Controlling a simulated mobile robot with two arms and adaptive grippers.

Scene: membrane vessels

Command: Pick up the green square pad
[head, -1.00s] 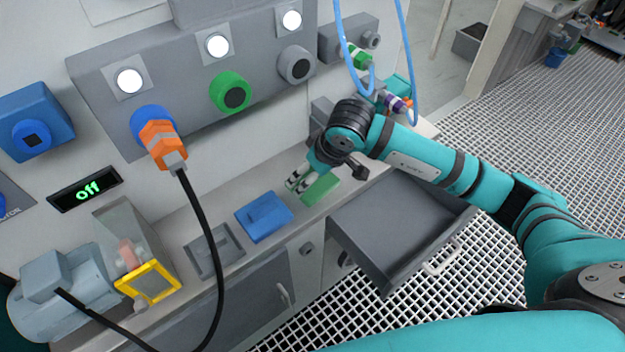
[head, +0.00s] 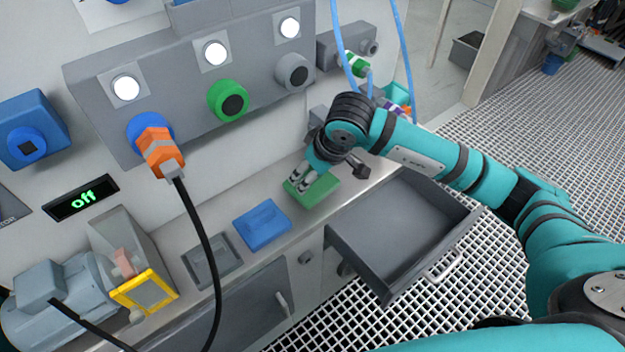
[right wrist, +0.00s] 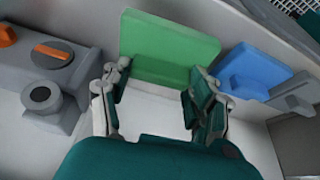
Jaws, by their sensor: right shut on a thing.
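The green square pad (head: 320,190) is on the grey counter in the head view, right of a blue square pad (head: 262,224). My right gripper (head: 298,182) is at its left part, shut on it, with the fingers partly covering it. In the right wrist view the green pad (right wrist: 168,45) spans the space beyond the fingertips of my right gripper (right wrist: 160,80), and the blue pad (right wrist: 250,72) is to its right. I cannot tell whether the green pad is clear of the counter. My left gripper is not in view.
An open grey drawer (head: 400,235) juts out in front of the counter. An empty grey square recess (head: 212,262) lies left of the blue pad. A black cable (head: 208,255) hangs from an orange plug (head: 160,152). Blue hoses (head: 405,55) hang behind my right arm.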

